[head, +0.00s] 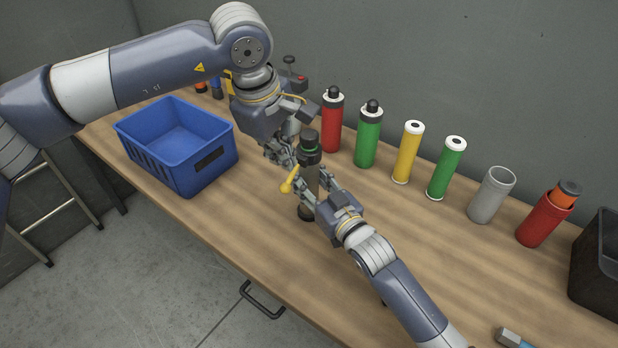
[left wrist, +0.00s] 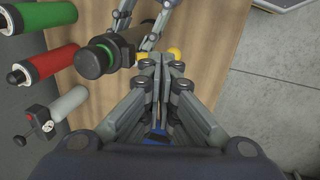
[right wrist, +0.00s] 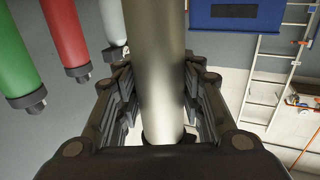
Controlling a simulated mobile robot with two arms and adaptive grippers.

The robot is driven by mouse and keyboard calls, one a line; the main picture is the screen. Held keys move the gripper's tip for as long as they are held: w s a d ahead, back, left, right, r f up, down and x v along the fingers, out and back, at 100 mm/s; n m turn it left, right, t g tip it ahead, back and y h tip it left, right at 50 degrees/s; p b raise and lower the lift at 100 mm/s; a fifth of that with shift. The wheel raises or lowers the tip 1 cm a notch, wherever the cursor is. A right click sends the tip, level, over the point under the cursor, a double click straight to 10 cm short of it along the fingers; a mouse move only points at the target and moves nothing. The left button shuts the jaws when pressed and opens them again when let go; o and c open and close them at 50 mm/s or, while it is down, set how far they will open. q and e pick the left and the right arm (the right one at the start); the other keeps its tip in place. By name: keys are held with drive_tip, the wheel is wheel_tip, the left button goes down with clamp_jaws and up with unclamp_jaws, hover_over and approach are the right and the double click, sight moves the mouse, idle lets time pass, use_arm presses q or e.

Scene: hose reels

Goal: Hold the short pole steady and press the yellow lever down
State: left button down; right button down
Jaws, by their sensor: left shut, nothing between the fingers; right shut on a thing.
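The short pole (head: 311,180) stands upright on the workbench, with a dark cap and green ring (head: 310,146) on top. A yellow lever (head: 288,182) sticks out from its left side and slopes down toward its rounded end. My right gripper (head: 317,190) is shut around the pole's shaft; in the right wrist view the grey shaft (right wrist: 155,70) runs between the fingers. My left gripper (head: 290,165) is shut and empty beside the pole, close above the lever. In the left wrist view yellow bits of the lever (left wrist: 173,53) show past the closed fingertips (left wrist: 162,67); contact cannot be told.
A blue crate (head: 180,178) stands on the bench at left. Several red, green and yellow cylinders, a grey cup (head: 491,195) and a red holder (head: 545,218) line the back. A black bin (head: 597,262) is at the right edge. The bench front is mostly clear.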

use_arm(q)
wheel_tip(320, 180, up, 6)
drive_tip(key=shift+r, duration=0.2)
idle(0.5)
drive_tip(key=s+a, duration=0.3)
drive_tip(key=s, duration=0.2)
drive_tip(key=shift+a, duration=0.2)
idle(0.5)
use_arm(e)
drive_tip(key=c, duration=1)
unclamp_jaws()
drive_tip(key=v, duration=1.2)
